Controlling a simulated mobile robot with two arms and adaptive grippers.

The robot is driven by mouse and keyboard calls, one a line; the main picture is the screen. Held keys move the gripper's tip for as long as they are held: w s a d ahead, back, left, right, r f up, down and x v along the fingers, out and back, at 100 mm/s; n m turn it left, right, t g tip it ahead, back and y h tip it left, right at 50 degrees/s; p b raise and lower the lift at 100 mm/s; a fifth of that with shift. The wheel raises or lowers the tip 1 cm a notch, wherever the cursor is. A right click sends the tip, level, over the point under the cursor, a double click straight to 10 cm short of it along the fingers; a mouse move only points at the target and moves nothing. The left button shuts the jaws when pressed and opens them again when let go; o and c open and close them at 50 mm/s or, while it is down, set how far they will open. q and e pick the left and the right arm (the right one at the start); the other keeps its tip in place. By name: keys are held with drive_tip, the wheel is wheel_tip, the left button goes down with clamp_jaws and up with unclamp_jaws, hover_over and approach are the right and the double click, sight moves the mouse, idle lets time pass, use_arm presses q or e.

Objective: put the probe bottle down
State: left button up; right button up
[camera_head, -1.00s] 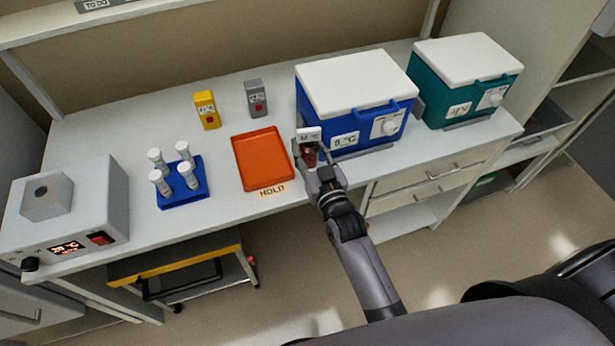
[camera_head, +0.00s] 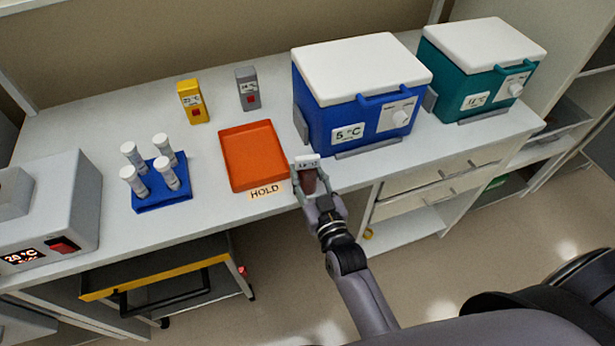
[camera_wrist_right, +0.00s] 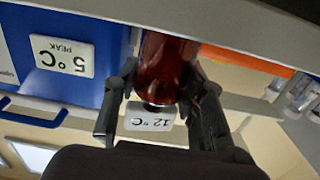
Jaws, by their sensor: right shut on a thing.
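The probe bottle (camera_head: 309,181) is red-brown with a small white display. It is in my right gripper (camera_head: 312,190), whose two fingers are shut around it. It is at the bench's front edge, between the orange tray and the blue box. In the right wrist view the bottle (camera_wrist_right: 165,65) is between the fingers, its display reading 12 °C. I cannot tell whether its base touches the bench. The orange tray (camera_head: 254,156) is empty, with a HOLD label (camera_head: 266,191) in front. My left gripper is not in view.
The blue box (camera_head: 340,112), reading 5 °C, and the teal box (camera_head: 462,85) stand on the right. A yellow device (camera_head: 193,101) and a grey device (camera_head: 248,88) stand behind the tray. A blue rack (camera_head: 161,188) of white-capped tubes and a heater unit (camera_head: 62,205) are on the left.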

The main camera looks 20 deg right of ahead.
drive_tip(key=shift+s+r, duration=0.1)
drive_tip(key=shift+s, duration=0.1)
drive_tip(key=o, duration=1.2)
drive_tip(key=shift+s, duration=0.1)
drive_tip(key=s+b, duration=0.2)
drive_tip(key=s, duration=0.9)
drive_tip(key=shift+s+d, duration=0.15)
drive_tip(key=shift+s, duration=0.2)
